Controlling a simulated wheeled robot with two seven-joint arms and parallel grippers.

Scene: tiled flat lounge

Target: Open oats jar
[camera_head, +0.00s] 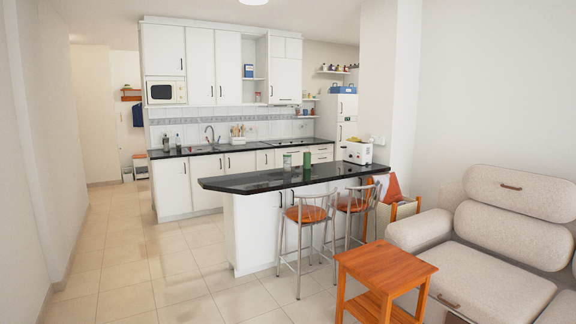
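No oats jar can be told for certain from here. A small greyish, glass-like container (287,162) stands upright on the black island counter (262,180). A green cylinder (307,160) stands just to its right. Both are too small to read any label or to make out a lid. Neither of my grippers is in view, and nothing of my arms shows.
A white toaster (357,152) stands at the counter's far right. Two bar stools (305,214) stand in front of the island. An orange side table (385,266) and a beige sofa (488,280) fill the lower right. The tiled floor (130,270) at left is clear.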

